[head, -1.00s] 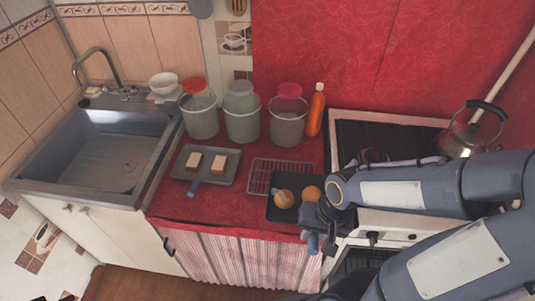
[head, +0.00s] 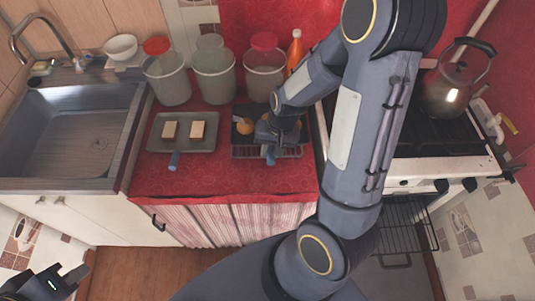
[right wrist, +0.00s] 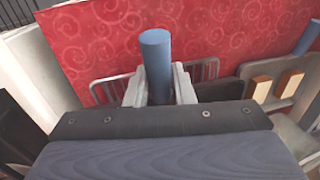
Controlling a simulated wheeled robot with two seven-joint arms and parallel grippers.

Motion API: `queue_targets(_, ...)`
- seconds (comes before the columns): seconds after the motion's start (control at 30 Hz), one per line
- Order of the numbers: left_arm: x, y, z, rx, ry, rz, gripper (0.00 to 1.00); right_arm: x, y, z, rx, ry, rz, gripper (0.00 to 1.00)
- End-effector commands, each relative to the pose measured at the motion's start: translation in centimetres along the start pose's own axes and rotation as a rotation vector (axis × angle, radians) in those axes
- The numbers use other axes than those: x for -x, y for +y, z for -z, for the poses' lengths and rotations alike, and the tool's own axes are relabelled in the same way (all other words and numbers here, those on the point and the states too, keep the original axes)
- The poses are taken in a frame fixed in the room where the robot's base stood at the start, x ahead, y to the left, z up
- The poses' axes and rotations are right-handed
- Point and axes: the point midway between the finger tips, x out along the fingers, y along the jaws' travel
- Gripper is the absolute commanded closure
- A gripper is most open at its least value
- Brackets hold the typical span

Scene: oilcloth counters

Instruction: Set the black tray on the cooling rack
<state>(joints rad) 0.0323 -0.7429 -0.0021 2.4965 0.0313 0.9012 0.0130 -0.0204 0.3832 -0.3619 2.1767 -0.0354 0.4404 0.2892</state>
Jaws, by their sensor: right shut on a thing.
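The black tray (head: 250,107) carries round orange-brown buns (head: 244,126) and lies over the cooling rack (head: 290,153) on the red counter. The rack's front edge shows below the tray; whether the tray rests on it or hovers just above, I cannot tell. My right gripper (head: 269,151) is shut on the tray's blue handle, and its arm hides the tray's right part. In the right wrist view the blue handle (right wrist: 157,62) stands between the fingers, with rack wires (right wrist: 112,86) behind. My left gripper (head: 72,279) is low at the left, away from the counter; its opening is unclear.
A grey tray (head: 205,143) with two pale blocks and its own blue handle lies left of the rack. Several lidded canisters (head: 213,77) and an orange bottle (head: 295,52) stand behind. The sink is left; the stove with a kettle (head: 455,87) is right.

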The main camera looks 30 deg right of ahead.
Motion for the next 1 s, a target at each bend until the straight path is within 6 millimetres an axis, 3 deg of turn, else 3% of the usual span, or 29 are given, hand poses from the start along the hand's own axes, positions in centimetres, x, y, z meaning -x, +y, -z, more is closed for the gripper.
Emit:
queue_targets(0.3,0.0,0.0,0.0,0.000,0.000,0.000,1.00,-2.7,-0.4,2.0,0.001,0.002,0.001,1.00)
queue_targets(0.5,0.5,0.2,0.3,0.000,0.000,0.000,1.00,-5.2,0.1,2.0,0.000,0.000,0.001,1.00)
queue_targets(0.77,0.5,0.2,0.2,0.000,0.000,0.000,1.00,-5.6,0.2,2.0,0.001,0.002,0.002,1.00)
queue_targets(0.8,0.4,0.2,0.2,0.000,0.000,0.000,1.00,-5.7,0.2,1.9,0.000,-0.001,0.001,0.73)
queue_targets(0.93,0.4,0.2,0.2,0.000,0.000,0.000,1.00,-5.7,0.2,1.9,0.000,0.000,0.001,0.56)
queue_targets(1.0,0.4,0.2,0.2,0.000,0.000,0.000,1.00,-5.6,0.2,1.9,0.001,0.000,0.001,0.56)
